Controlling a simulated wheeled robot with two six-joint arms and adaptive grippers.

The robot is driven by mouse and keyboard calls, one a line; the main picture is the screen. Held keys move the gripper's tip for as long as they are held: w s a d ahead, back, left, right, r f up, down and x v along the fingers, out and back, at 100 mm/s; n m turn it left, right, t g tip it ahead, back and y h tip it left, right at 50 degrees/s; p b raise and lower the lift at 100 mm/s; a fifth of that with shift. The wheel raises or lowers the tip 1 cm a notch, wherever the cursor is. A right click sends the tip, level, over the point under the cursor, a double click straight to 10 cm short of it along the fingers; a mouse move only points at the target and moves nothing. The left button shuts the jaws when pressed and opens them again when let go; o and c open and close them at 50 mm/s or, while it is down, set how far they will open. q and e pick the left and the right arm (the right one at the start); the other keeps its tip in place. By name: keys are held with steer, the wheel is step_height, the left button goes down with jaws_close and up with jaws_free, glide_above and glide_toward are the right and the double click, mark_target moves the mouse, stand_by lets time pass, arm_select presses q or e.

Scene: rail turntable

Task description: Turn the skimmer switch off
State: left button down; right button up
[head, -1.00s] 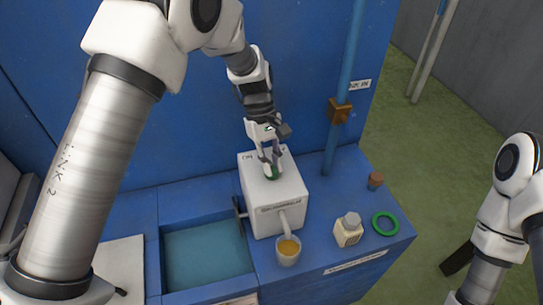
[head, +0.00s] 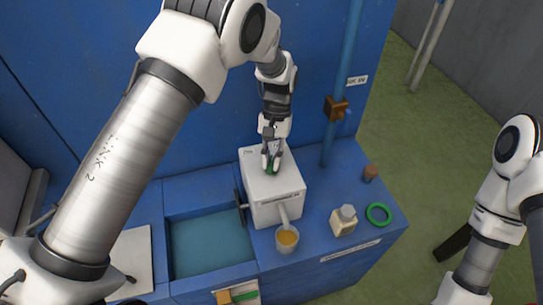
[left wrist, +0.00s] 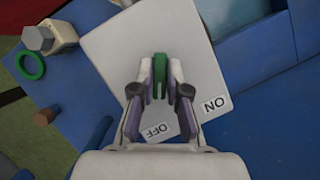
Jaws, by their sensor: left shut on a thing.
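The skimmer (head: 276,207) is a white box on the blue bench, with a spout at its front over a cup (head: 287,239) of amber liquid. Its top carries a green switch knob (left wrist: 160,75), with an ON label (left wrist: 215,104) and an OFF label (left wrist: 155,131) beside it in the left wrist view. My left gripper (head: 271,166) comes down from above onto the box top. Its fingers are shut on the green knob, one on each side, as the left wrist view (left wrist: 160,82) shows. In the wrist view the knob stands upright, pointing between the fingers. My right gripper is not visible.
A blue pipe with a brown valve (head: 336,108) rises behind. A basin of bluish liquid (head: 210,243) lies to the left.

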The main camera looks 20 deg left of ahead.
arm_select(q)
steer(key=shift+s+f, duration=0.1)
steer(key=shift+f, duration=0.05)
steer(key=c, duration=1.2)
jaws_free()
steer(key=v, duration=1.2)
steer(key=shift+d, duration=0.1)
